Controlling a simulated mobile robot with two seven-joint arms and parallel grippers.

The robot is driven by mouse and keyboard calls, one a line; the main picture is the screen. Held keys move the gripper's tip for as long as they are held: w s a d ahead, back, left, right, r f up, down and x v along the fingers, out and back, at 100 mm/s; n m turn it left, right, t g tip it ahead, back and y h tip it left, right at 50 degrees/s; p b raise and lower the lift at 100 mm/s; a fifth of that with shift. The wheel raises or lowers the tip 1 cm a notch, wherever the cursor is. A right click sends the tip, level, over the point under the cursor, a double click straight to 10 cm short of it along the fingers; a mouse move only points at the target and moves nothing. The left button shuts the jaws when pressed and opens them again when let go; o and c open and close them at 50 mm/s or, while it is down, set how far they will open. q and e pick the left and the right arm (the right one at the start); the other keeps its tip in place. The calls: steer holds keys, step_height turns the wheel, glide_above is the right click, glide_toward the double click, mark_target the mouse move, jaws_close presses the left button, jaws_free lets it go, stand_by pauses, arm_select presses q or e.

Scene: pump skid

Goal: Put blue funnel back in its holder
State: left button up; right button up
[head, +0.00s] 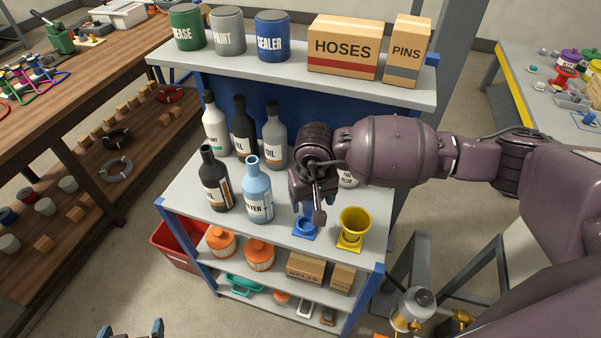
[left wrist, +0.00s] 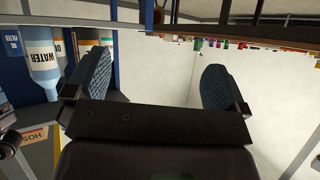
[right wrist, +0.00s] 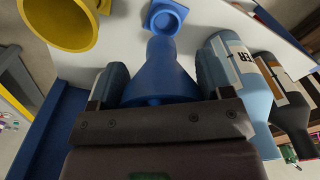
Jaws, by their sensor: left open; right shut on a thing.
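The blue funnel (right wrist: 164,75) is between the fingers of my right gripper (right wrist: 162,88), its wide end toward the palm and its narrow spout pointing at the blue holder (right wrist: 166,17). In the head view, my right gripper (head: 308,198) is above the blue holder (head: 303,229) on the shelf's middle level and mostly hides the funnel. Whether the spout touches the holder cannot be told. My left gripper (head: 130,331) is open and empty at the bottom edge of the head view; its spread fingers (left wrist: 145,88) show in the left wrist view.
A yellow funnel (head: 354,221) stands in its holder just right of the blue one. A light blue water bottle (head: 257,190) and several dark bottles stand to the left. The upper shelf (head: 290,73) with cans and boxes is behind. A lower shelf holds orange-lidded jars.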

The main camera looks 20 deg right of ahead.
mark_target(307, 209)
steer(key=shift+w+a+r, duration=0.15)
steer(key=shift+w+a, duration=0.1)
steer(key=shift+w, duration=0.55)
steer(key=shift+s+f, duration=0.3)
steer(key=shift+f+b, duration=0.3)
steer(key=shift+b, duration=0.05)
steer(key=shift+w+f+b, duration=0.1)
steer(key=shift+f+b, duration=0.8)
steer(key=shift+f, duration=1.15)
arm_select(q)
step_height(307, 209, down, 3)
steer(key=shift+s+a+f, duration=0.1)
steer(key=shift+s+f, duration=0.05)
arm_select(e)
steer(key=shift+r, duration=0.1)
arm_select(q)
steer(key=shift+s+f, duration=0.35)
steer(key=shift+f, duration=0.05)
steer(key=shift+w+f+b, duration=0.2)
steer(key=shift+w+b, duration=0.05)
steer(key=shift+b, duration=0.15)
